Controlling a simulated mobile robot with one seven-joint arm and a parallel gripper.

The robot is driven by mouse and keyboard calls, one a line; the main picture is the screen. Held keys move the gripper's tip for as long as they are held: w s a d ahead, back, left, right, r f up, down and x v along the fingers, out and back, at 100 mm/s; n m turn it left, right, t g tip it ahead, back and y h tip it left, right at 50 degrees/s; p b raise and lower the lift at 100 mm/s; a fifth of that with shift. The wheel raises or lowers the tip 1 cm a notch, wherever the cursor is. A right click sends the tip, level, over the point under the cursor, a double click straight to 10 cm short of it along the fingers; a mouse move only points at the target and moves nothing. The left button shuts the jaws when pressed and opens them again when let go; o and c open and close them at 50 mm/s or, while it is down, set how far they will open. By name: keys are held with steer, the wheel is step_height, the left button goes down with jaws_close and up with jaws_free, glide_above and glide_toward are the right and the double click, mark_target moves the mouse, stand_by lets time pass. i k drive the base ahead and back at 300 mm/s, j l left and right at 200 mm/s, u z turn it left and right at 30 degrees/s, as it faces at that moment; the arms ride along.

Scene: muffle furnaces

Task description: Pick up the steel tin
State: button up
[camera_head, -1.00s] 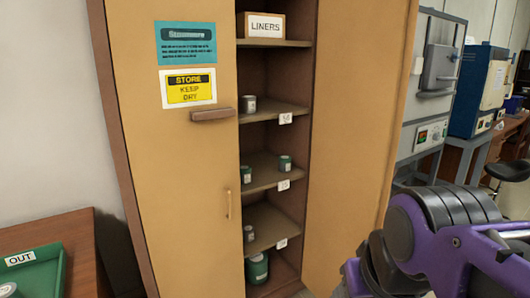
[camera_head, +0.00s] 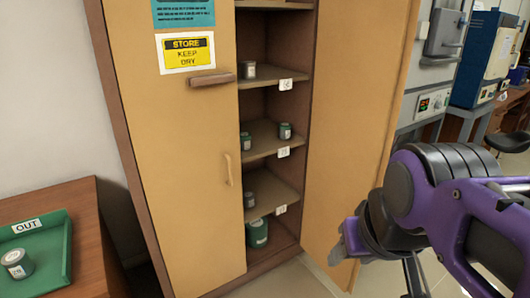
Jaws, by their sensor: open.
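Three grey metal-looking tins show; I cannot tell which one is the steel tin. One grey tin (camera_head: 249,70) stands on an upper shelf of the cabinet, near the left door. Another grey tin (camera_head: 249,200) stands on a lower shelf, partly hidden by that door. A third, labelled tin (camera_head: 17,264) stands in the green OUT tray (camera_head: 66,262) at the lower left. My gripper (camera_head: 346,243) is only partly seen at the end of my purple arm, low in front of the open right door. It is open and apart from all the tins.
The cabinet's left door (camera_head: 185,170) covers part of the shelves; its right door (camera_head: 345,120) stands open. Green tins stand on a middle shelf (camera_head: 265,150), and a larger green tin (camera_head: 257,232) stands at the bottom. Furnaces (camera_head: 485,60) and a stool (camera_head: 508,142) are at the right.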

mark_target(17, 263)
steer(key=u, duration=2.05)
